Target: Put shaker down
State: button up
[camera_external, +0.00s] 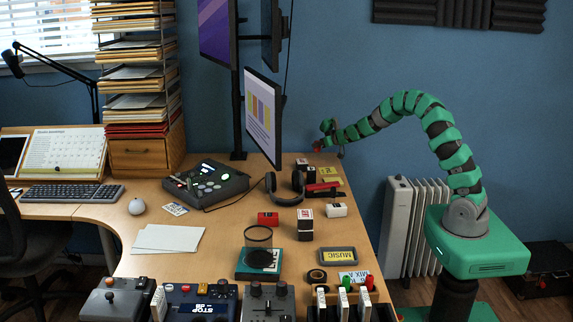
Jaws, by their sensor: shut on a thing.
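My gripper (328,141) is at the end of my green and grey arm, above the far right part of the wooden desk (230,215). It is small in view and partly hidden by its own links. Small red parts show at its tip, and I take the shaker (326,127) to be held there, though its outline is unclear. The gripper is shut on it and is apart from the desktop.
Black headphones (284,200), a monitor (262,115), and small boxes (305,224) stand near the gripper. Several devices line the front edge. A white radiator (398,228) stands beside the desk.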

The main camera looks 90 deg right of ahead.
aim_at(319, 150)
jog(key=shift+d+f, duration=0.15)
jog(key=shift+d, duration=0.05)
notch_tip(319, 150, down, 3)
jog(key=shift+w+f+b, duration=0.1)
jog(key=shift+f+b, duration=0.05)
jog(key=shift+b, duration=0.5)
jog(key=o, duration=1)
jog(key=p+v, duration=0.2)
jog(key=v, duration=1)
jog(key=shift+a, duration=0.15)
